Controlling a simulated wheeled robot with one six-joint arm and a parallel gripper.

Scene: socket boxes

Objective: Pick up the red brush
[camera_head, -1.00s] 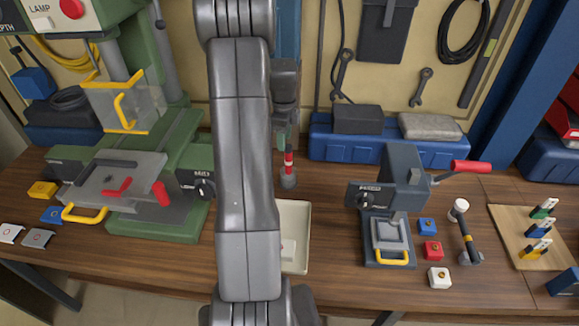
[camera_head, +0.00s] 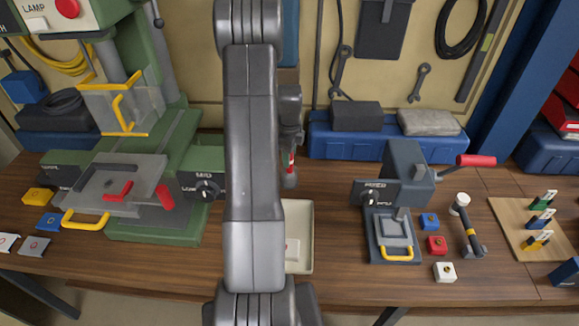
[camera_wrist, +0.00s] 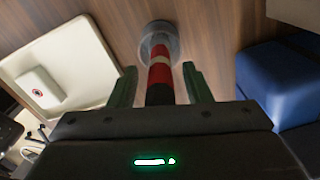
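A slim upright piece with a red part, a white band and a black part, which I take for the red brush (camera_wrist: 160,72), stands on a round grey base (camera_wrist: 160,36) on the wooden table. In the head view the red brush (camera_head: 291,160) is right of my arm, partly covered by the gripper. My gripper (camera_wrist: 159,84) is open in the wrist view, with one green-grey finger on each side of the brush and gaps visible. In the head view my gripper (camera_head: 290,140) points down over the brush.
A pale tray (camera_head: 304,220) with a white block (camera_head: 291,250) lies in front of the brush. A green machine (camera_head: 160,215) stands left, a grey press (camera_head: 404,165) right. Blue boxes (camera_head: 365,152) stand behind. Bare table lies between tray and press.

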